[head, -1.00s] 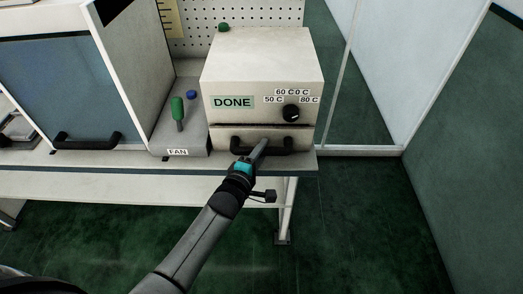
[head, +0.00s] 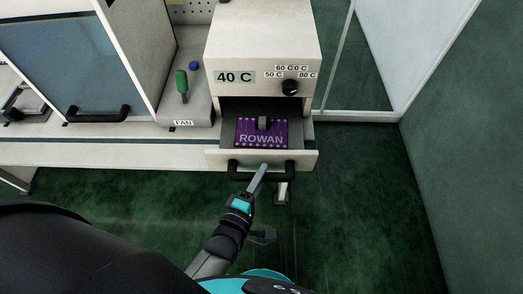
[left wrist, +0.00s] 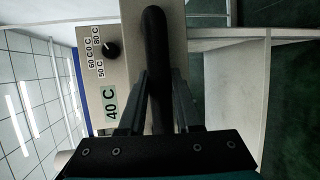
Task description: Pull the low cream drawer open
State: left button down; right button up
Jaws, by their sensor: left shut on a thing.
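The low cream drawer (head: 213,158) stands pulled out beneath the cream oven box (head: 262,40). Its black bar handle (head: 284,173) runs across the drawer front. My left gripper (head: 261,172) is shut on this handle near its middle. In the left wrist view the fingers (left wrist: 158,95) are on either side of the black handle (left wrist: 155,45). Inside the drawer lies a purple board marked ROWAN (head: 262,139), with a small grey piece (head: 263,123) on it. My right gripper is not in view.
The box display (head: 234,77) reads 40 C, beside a black knob (head: 290,87). A green-handled lever (head: 182,82) and a blue button (head: 194,66) sit on the fan panel to the left. A blue-grey window with a black handle (head: 98,114) is farther left. Green floor lies in front.

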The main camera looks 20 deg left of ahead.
pick_arm(q)
jog(key=shift+s+d+p, duration=0.15)
jog(key=shift+s+d, duration=0.1)
jog(key=shift+s, duration=0.6)
jog(key=shift+s+d+p, duration=0.15)
jog(key=shift+s+d, duration=0.05)
jog(key=shift+s, duration=0.65)
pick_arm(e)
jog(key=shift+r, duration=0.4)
pick_arm(q)
jog(key=c, duration=0.6)
grip_release()
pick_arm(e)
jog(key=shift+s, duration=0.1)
